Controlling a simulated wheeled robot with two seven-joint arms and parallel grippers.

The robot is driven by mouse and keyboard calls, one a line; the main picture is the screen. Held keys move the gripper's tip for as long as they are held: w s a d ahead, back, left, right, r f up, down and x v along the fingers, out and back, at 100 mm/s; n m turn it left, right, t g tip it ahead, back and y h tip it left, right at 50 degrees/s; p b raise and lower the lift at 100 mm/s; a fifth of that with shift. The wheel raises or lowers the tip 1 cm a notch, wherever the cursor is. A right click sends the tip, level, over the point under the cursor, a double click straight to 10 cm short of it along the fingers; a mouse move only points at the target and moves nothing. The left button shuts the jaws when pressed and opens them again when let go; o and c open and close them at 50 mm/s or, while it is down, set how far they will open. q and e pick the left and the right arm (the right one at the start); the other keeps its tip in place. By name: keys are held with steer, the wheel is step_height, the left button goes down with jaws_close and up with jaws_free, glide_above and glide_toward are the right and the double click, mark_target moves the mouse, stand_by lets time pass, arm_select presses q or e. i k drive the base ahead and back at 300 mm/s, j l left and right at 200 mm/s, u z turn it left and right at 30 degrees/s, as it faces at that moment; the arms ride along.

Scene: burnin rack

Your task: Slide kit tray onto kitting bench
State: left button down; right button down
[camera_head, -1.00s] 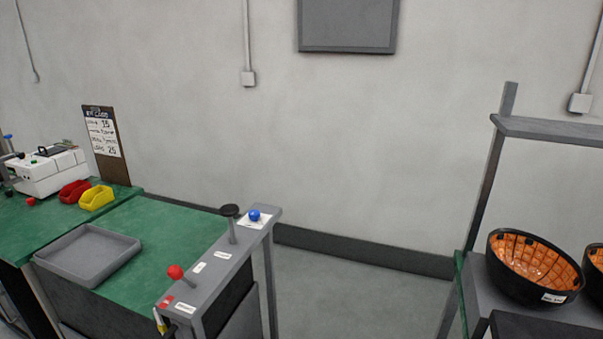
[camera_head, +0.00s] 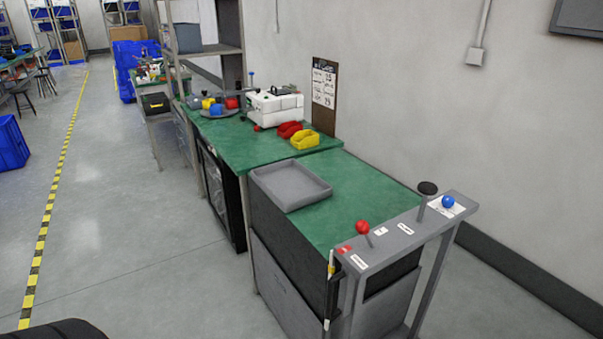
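A shallow grey tray (camera_head: 290,186), which looks empty, lies on the green-topped bench (camera_head: 345,206) near the middle of the view. It sits at the bench's left edge, close to the seam with the second green-topped bench (camera_head: 232,142) behind it. I cannot tell from its look alone whether it is the kit tray, or which bench is the kitting bench. Neither of my grippers shows in the head view.
A grey control panel (camera_head: 405,230) with a red-knobbed lever and a blue button stands at the bench's near end. Open floor (camera_head: 150,230) lies to the left, with a yellow-black line.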

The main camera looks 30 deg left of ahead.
mark_target(291, 186)
steer(key=u, duration=1.1)
